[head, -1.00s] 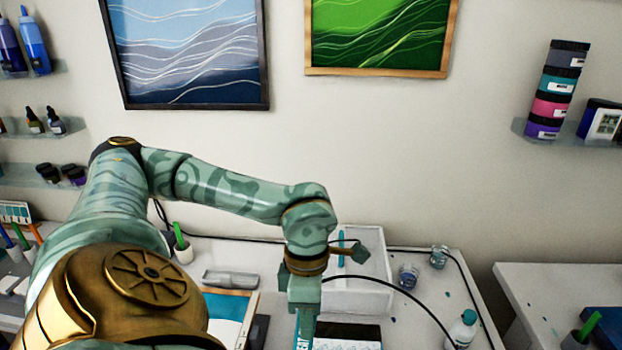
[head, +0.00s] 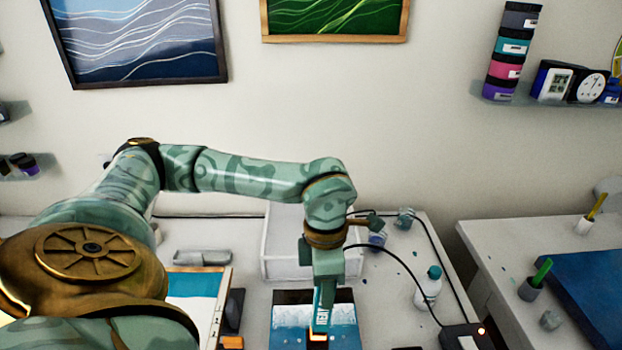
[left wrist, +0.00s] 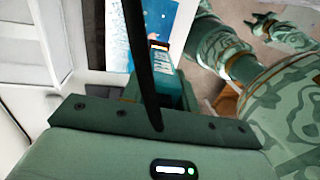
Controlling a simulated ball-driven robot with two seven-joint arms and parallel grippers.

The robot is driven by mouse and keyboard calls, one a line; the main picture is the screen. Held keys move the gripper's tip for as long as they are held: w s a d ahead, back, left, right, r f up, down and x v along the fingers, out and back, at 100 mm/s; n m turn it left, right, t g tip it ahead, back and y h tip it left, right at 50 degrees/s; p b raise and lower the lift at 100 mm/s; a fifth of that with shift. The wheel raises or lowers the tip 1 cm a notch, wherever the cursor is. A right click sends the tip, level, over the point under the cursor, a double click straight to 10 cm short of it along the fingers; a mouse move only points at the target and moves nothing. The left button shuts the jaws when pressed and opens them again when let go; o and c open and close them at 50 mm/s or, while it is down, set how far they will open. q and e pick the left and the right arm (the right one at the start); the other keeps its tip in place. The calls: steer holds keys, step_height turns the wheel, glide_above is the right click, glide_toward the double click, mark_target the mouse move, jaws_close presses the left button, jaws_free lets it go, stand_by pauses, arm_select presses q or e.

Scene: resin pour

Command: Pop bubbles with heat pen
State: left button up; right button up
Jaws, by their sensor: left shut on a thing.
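My left gripper (head: 322,285) points down over a painted panel (head: 343,312) with dark, white and blue bands. It is shut on the heat pen (head: 323,310), a teal pen with a label and an orange glow at its lower end. The pen end is over the panel; I cannot tell whether it touches. In the left wrist view the pen (left wrist: 160,66) shows beyond a dark cable, with the speckled blue panel (left wrist: 155,18) behind it. Bubbles are too small to make out. A patterned arm of mine shows at the upper right there; its gripper (left wrist: 268,22) is small and unclear.
A white box (head: 283,255) stands behind the panel. A black cable runs to a dark unit (head: 463,336) with an orange light. A white bottle (head: 428,288) and small cups (head: 405,218) stand right. A framed teal panel (head: 197,287) lies left. A second table (head: 500,245) is right.

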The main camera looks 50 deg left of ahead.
arm_select(q)
steer(key=shift+w+d+b, duration=0.75)
steer(key=shift+w+d, duration=0.6)
steer(key=shift+w, duration=3.3)
steer(key=shift+s+a, duration=5.65)
steer(key=shift+s, duration=0.75)
step_height(320, 180, up, 8)
steer(key=w+p, duration=0.1)
steer(key=p, duration=0.7)
steer(key=shift+w+a, duration=0.2)
steer(key=shift+w, duration=0.15)
